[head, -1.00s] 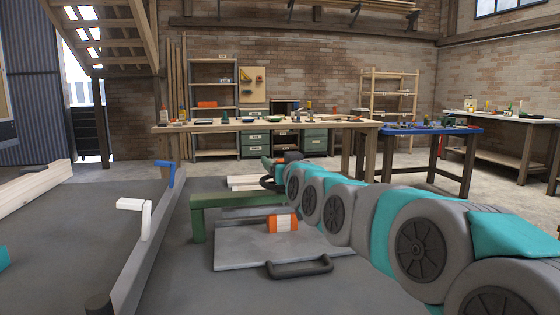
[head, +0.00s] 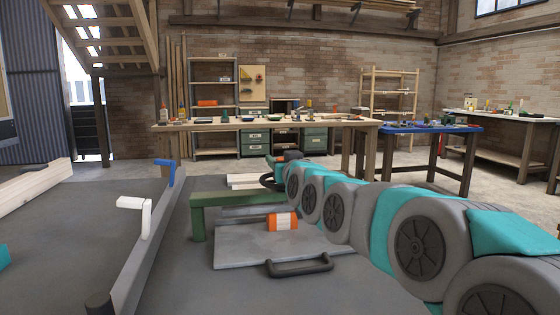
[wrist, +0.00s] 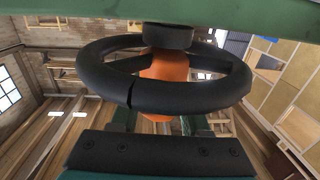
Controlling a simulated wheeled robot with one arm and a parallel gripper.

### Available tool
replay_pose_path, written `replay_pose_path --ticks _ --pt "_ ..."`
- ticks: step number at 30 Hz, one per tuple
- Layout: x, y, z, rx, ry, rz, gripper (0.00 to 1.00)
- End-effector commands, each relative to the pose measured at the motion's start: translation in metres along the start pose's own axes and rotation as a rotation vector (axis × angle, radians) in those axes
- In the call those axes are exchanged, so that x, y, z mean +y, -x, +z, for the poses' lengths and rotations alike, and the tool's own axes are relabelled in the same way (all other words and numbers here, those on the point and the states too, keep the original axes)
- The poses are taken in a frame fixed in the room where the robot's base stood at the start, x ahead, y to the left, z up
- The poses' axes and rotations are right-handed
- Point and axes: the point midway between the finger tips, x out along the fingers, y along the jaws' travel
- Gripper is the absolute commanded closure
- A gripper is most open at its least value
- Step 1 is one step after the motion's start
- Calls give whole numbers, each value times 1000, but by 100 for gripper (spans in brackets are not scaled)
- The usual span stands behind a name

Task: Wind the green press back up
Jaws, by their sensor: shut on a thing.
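The green press (head: 238,198) stands on the grey bench in the head view, with its beam across the top. Its black handwheel (head: 267,182) is above the beam, partly hidden by my arm. In the wrist view the handwheel (wrist: 92,84) fills the middle, its hub against a green beam (wrist: 90,28). My gripper (head: 274,170) is at the wheel and shut on it; the fingertips are hard to make out. An orange and white striped piece (head: 272,223) lies on the grey plate (head: 240,250) below the beam. The right end of the press is hidden behind my arm.
A black handle (head: 300,270) sits at the plate's front edge. A long rail with white (head: 132,203) and blue (head: 165,165) cranks stands to the left. A wooden workbench (head: 230,124) and a blue table (head: 425,128) stand behind, with open floor between.

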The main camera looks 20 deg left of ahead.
Motion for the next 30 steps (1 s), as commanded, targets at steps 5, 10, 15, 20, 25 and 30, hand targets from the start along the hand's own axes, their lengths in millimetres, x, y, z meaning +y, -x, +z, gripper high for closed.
replay_pose_path --ticks 5,10,15,20,25,30 --pt "0 0 0 0 -1 -4 100" --pt "-2 0 0 1 -2 -23 100" --pt "-3 0 2 -1 -6 -63 100" --pt "-6 0 2 0 -7 -116 100" --pt "-8 0 2 1 -8 -178 100" --pt "-9 1 0 2 -8 -240 100"
